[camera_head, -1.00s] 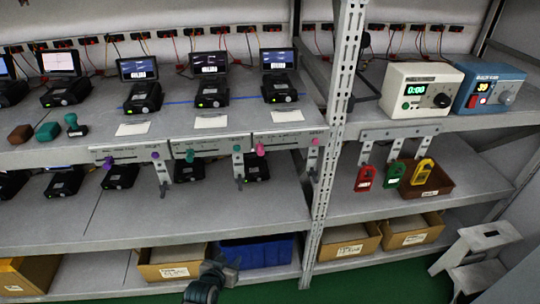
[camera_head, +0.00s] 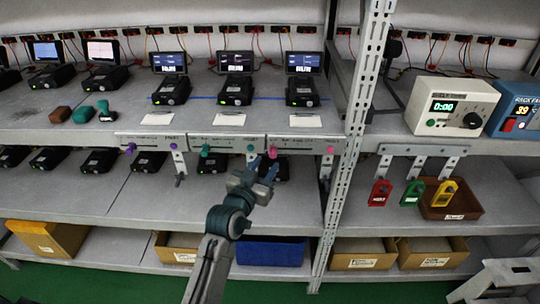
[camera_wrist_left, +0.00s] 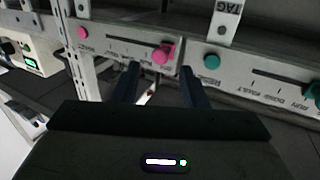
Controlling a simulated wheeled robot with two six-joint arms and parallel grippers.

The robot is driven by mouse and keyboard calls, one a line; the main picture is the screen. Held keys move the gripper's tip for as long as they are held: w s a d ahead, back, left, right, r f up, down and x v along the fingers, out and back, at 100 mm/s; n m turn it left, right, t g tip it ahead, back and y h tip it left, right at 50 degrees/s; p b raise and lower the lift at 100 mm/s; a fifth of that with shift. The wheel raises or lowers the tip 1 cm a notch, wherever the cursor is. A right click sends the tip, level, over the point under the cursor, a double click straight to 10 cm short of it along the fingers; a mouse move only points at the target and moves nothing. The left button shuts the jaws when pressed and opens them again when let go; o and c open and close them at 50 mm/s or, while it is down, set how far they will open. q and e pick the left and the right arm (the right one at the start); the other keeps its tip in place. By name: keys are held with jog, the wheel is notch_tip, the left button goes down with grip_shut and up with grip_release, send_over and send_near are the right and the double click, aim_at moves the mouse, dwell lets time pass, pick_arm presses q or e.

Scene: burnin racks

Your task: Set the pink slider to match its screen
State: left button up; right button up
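The pink slider knob (camera_head: 272,152) sits at the left end of the right-hand slider panel (camera_head: 300,142) on the shelf edge. In the left wrist view the pink knob (camera_wrist_left: 163,53) appears just beyond and between my fingertips. A pink dot (camera_head: 331,150) marks the panel's other end. The screen (camera_head: 305,63) above that panel is dark blue with white marks too small to read. My left gripper (camera_head: 265,166) is open and empty, just below and left of the knob. It also shows in the left wrist view (camera_wrist_left: 160,72). My right gripper is not in view.
A metal rack post (camera_head: 361,120) stands to the right. Hanging brackets and the lower shelf (camera_head: 220,205) lie below.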

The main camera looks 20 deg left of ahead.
aim_at(272, 156)
pick_arm(q)
jog(key=shift+w+d+p, duration=0.2)
jog(key=shift+w+p, duration=0.2)
jog(key=shift+w, duration=1.5)
grip_shut()
